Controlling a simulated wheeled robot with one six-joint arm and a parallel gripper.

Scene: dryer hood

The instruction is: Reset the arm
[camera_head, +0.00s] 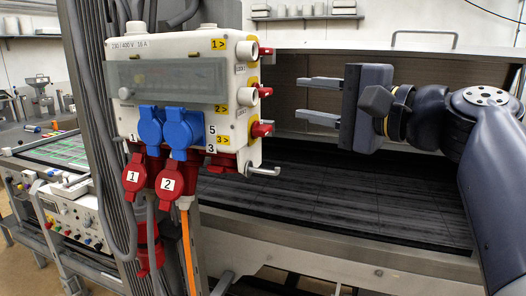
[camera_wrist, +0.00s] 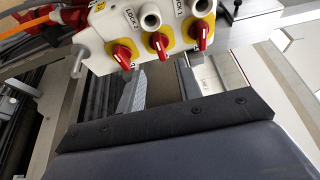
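My gripper (camera_head: 300,99) is in front of the dark panel, right of the white electrical box (camera_head: 185,90). Its two grey fingers are apart, one above the other, pointing left with nothing between them. The fingertips are apart from the red rotary switches (camera_head: 265,92) on the box's right side. In the wrist view, the red switches (camera_wrist: 158,42) on yellow plates show ahead of the gripper (camera_wrist: 165,88), whose dark body fills the lower part.
A grey post (camera_head: 98,110) with cables stands on the left. A dark slatted surface (camera_head: 330,200) lies below my gripper.

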